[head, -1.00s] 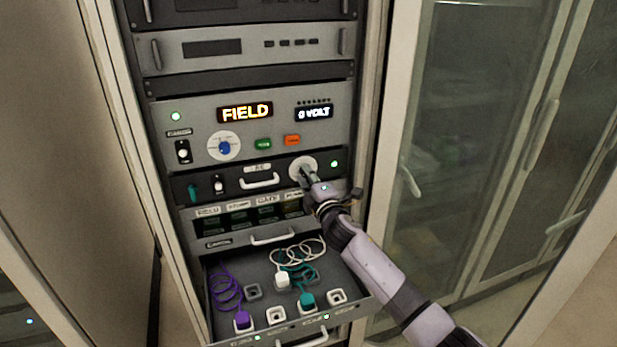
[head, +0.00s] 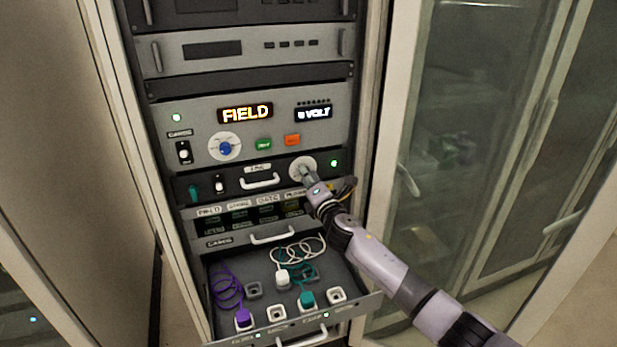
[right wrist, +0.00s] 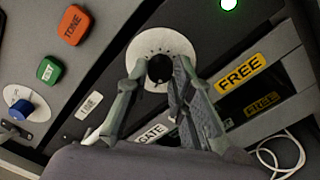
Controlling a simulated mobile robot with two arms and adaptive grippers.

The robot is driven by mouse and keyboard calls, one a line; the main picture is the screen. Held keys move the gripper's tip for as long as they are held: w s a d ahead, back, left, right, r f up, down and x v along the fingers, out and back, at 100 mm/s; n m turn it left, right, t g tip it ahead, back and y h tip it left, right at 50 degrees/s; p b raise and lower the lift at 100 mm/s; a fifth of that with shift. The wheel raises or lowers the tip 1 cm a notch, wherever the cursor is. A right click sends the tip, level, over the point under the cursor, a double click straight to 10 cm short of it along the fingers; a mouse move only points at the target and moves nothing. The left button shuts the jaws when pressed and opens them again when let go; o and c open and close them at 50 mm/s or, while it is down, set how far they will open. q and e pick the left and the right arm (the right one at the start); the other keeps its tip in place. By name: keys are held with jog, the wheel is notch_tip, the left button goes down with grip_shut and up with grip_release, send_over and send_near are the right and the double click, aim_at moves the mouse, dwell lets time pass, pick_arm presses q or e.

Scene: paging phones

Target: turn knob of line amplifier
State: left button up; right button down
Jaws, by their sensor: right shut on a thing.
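The line amplifier is the black panel (head: 282,174) with a white handle, below the FIELD display in the head view. Its knob (right wrist: 160,69) is small and black, in the middle of a round white dial (right wrist: 175,42). My right gripper (head: 304,172) reaches the dial from the lower right and hides the knob in the head view. In the right wrist view the two fingers of my right gripper (right wrist: 160,76) are shut on the knob, one on each side. My left gripper is not in view.
Above the amplifier is a grey panel with a FIELD display (head: 246,113), a blue knob (head: 225,148), a green button (head: 263,144) and an orange button (head: 292,140). Below, an open drawer (head: 222,325) holds coiled cords and plugs. A glass door (head: 440,190) stands at the right.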

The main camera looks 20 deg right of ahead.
jog(key=shift+f, duration=0.1)
jog(key=c, duration=1.4)
grip_release()
jog(key=shift+s, duration=0.1)
jog(key=s, duration=1.2)
jog(key=shift+d, duration=0.35)
jog(key=shift+f, duration=0.15)
